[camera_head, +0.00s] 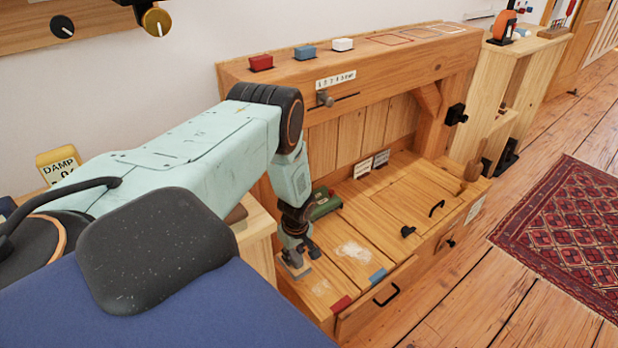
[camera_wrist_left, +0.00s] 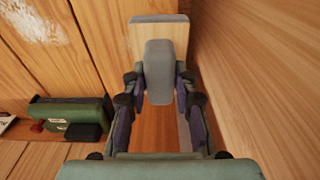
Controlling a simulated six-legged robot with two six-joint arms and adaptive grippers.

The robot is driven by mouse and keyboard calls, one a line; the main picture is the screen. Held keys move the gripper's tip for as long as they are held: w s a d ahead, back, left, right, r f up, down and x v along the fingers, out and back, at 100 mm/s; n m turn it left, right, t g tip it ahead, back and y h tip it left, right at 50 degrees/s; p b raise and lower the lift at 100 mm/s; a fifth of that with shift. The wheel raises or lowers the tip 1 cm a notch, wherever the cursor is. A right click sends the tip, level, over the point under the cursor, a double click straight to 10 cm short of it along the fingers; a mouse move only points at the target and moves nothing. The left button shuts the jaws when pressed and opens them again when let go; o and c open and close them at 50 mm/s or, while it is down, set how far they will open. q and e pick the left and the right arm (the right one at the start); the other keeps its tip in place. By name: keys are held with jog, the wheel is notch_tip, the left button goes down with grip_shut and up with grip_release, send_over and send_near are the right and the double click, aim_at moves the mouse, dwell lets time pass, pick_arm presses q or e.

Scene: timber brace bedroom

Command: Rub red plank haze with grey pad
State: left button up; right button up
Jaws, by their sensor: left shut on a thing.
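My left gripper (camera_head: 296,248) points down over the left end of the wooden bench and is shut on the grey pad (camera_head: 293,268). In the left wrist view, the gripper (camera_wrist_left: 160,95) clasps the pad's grey grip (camera_wrist_left: 159,70), which stands on a pale wooden block. The red-tagged plank (camera_head: 309,279) is the leftmost one, with a red tag (camera_head: 341,303) at its front end. A faint whitish haze (camera_head: 320,287) lies on it, in front of the pad. I cannot tell whether the pad touches the wood. My right gripper is out of view.
A blue tag (camera_head: 378,276) marks the neighbouring plank, which has a larger white haze patch (camera_head: 352,250). A green box (camera_head: 323,204) sits behind, and also shows in the left wrist view (camera_wrist_left: 70,118). Black handles (camera_head: 386,293) stick out. The bench's tall back rises behind.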

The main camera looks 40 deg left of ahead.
pick_arm(q)
notch_tip(320, 180, up, 2)
jog(key=shift+r+p, duration=0.2)
jog(key=shift+p, duration=0.7)
